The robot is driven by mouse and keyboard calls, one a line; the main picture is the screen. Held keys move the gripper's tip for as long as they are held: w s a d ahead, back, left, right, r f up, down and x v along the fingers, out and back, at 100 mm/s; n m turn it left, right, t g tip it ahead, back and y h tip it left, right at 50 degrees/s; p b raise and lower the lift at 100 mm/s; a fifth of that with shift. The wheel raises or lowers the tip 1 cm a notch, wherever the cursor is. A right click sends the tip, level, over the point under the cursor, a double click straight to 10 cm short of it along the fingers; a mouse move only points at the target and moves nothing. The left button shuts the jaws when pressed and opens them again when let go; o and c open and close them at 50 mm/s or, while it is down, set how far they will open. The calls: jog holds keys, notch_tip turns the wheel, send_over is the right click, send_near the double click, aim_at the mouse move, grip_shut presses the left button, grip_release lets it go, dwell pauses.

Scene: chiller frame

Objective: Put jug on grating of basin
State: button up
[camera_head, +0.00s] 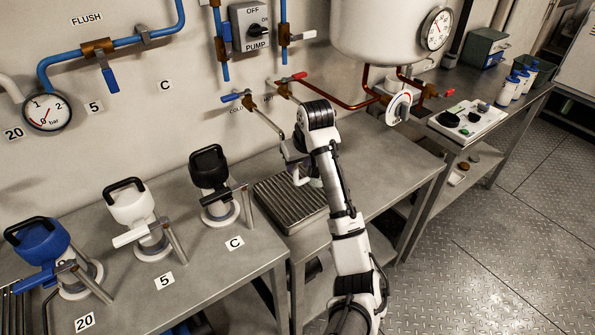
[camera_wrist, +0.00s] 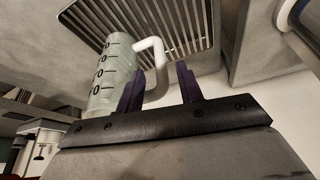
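The jug (camera_wrist: 110,75) is translucent with dark level marks and a white handle (camera_wrist: 157,62). It shows in the wrist view against the slatted grating (camera_wrist: 185,22). My gripper (camera_wrist: 162,80) has its two dark fingers apart, with the handle between them. A gap shows between the handle and the right finger. In the head view, the grating (camera_head: 283,201) lies in the bench top, and my gripper (camera_head: 300,172) is over its far right part. The jug is mostly hidden there by my arm. I cannot clearly see whether its base touches the grating.
Cold and hot taps (camera_head: 262,97) are on the wall behind the grating. Blue, white and black-handled valves (camera_head: 213,180) stand on the bench to the left. A tank (camera_head: 385,30) hangs above right. The bench right of the grating (camera_head: 385,170) is clear.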

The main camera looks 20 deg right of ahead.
jog(key=v, duration=0.8)
